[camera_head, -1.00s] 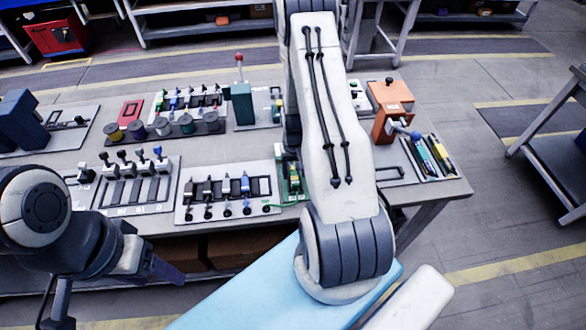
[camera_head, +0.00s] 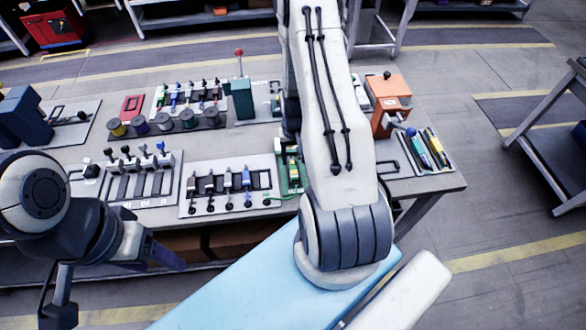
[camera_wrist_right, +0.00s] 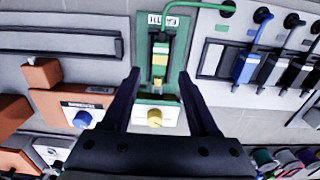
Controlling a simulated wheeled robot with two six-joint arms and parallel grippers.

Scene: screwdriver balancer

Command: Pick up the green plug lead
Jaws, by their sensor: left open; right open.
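In the head view, the lead (camera_head: 278,199) lies at the front edge of the bench beside the green board (camera_head: 290,174). My right gripper (camera_wrist_right: 158,74) is open and empty, its fingers on either side of the plug's line; contact cannot be told. In the head view my right arm hides it. My left gripper (camera_head: 165,259) is low at left, away from the lead.
A panel (camera_head: 262,201) with several black and blue plugs adjoins the green board on the left. Spools (camera_head: 163,122) and a teal stand (camera_head: 242,97) are further back.

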